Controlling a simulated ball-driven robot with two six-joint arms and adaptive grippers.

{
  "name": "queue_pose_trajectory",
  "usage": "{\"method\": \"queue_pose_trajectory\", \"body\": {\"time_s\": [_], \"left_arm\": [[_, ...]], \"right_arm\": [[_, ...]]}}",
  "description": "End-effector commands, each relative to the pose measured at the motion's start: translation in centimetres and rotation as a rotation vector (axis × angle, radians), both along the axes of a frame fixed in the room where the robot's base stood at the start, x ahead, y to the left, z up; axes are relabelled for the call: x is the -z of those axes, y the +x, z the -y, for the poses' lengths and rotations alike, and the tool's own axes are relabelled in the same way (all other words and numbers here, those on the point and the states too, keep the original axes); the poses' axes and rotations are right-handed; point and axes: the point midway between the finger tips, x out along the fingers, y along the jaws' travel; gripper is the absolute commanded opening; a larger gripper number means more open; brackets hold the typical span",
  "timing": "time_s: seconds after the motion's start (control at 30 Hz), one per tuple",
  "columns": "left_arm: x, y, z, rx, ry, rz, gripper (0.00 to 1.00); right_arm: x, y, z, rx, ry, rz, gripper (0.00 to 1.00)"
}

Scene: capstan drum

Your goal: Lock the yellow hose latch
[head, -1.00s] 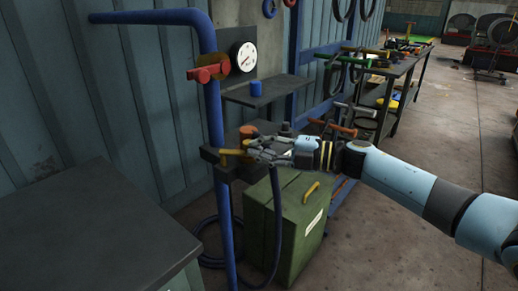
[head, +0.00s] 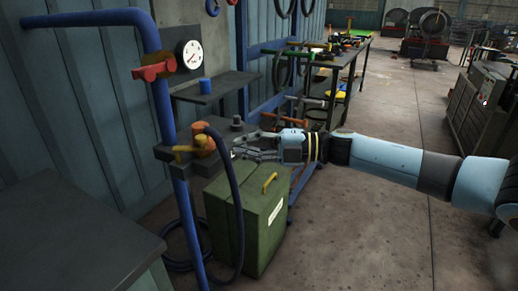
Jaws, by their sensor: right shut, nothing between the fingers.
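The yellow hose latch (head: 183,149) is on the dark block (head: 172,157) at the blue upright pipe, next to an orange fitting (head: 203,145). A dark blue hose (head: 235,195) arcs up to the orange fitting and hangs down in front of the green box. My right gripper (head: 238,149) is shut and empty. Its fingertips point left, just right of the hose and apart from the latch in the picture. My left gripper is not in view.
A green box (head: 235,228) with a yellow handle stands below my right gripper. A red valve handle (head: 153,71) is higher on the blue pipe (head: 163,110). A grey tabletop (head: 80,240) fills the lower left. Open floor lies right.

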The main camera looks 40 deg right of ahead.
Motion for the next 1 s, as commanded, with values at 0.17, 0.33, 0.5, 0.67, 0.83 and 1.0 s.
{"method": "queue_pose_trajectory", "body": {"time_s": [0.17,0.33,0.5,0.67,0.83,1.0], "left_arm": [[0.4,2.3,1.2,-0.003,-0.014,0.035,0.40],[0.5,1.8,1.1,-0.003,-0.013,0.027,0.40],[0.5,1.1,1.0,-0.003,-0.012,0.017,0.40],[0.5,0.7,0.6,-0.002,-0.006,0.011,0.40],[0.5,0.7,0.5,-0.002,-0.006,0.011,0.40],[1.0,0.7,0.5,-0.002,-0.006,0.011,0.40]], "right_arm": [[0.0,-1.6,1.8,-0.001,-0.001,-0.001,0.00],[-0.1,-2.2,2.4,-0.001,0.000,0.000,0.00],[-0.1,-2.2,2.4,-0.001,0.000,0.000,0.00],[-0.1,-2.2,2.4,-0.001,0.001,-0.001,0.00],[-0.1,-2.2,2.4,-0.001,0.001,-0.001,0.00],[1.7,-2.9,1.5,0.004,0.031,-0.020,0.00]]}}
